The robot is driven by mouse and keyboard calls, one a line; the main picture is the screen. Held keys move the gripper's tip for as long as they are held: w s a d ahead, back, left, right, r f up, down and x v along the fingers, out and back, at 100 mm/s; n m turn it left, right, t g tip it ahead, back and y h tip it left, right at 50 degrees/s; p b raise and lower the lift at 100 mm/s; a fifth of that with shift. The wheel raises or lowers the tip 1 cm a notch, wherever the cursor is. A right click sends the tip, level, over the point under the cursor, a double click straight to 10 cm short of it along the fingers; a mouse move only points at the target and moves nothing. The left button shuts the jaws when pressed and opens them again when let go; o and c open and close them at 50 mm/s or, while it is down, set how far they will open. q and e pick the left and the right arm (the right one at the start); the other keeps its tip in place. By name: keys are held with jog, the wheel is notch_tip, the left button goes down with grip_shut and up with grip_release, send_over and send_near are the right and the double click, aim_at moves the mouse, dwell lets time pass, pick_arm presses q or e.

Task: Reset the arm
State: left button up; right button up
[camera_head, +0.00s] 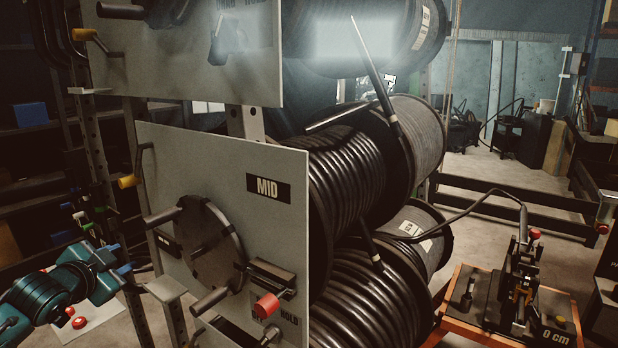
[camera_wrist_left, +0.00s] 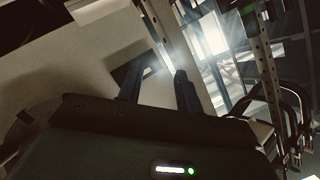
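My left gripper (camera_head: 118,259) is at the lower left in the head view, at the end of a teal arm. It points right, toward the side of the reel rack. In the left wrist view its two dark fingers (camera_wrist_left: 157,88) stand apart with nothing visible between them. A pale panel and a perforated upright lie beyond the fingers. I cannot tell the exact gap to the rack. My right gripper does not show in either view.
The MID panel (camera_head: 225,160) has a crank disc (camera_head: 205,245) and a red-knobbed lever (camera_head: 266,305) sticking out. Reels of black hose (camera_head: 350,180) stand behind it. An orange cart (camera_head: 470,325) carries a clamp device at the right. A red button (camera_head: 79,322) sits below my arm.

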pick_arm(q)
jog(key=s+d+f+m+g+h, duration=0.1)
jog(key=s+d+f, duration=0.3)
jog(key=f, duration=0.5)
jog(key=s+d+f+m+g+h, duration=0.1)
jog(key=s+d+f+g, duration=0.1)
jog(key=s+f, duration=0.55)
jog(key=s+d+f+m+g+h, duration=0.1)
jog(key=s+d+f, duration=0.4)
jog(key=s, duration=0.4)
jog(key=s+d+f+m+g+h, duration=0.1)
jog(key=s+d+f+g, duration=0.1)
jog(key=s+f, duration=0.55)
jog(key=d+r+n+t, duration=0.1)
jog(key=d+n+t, duration=0.1)
jog(key=d+n, duration=0.7)
jog(key=d, duration=0.6)
jog(key=shift+w+d+r, duration=0.2)
jog(key=shift+d, duration=0.15)
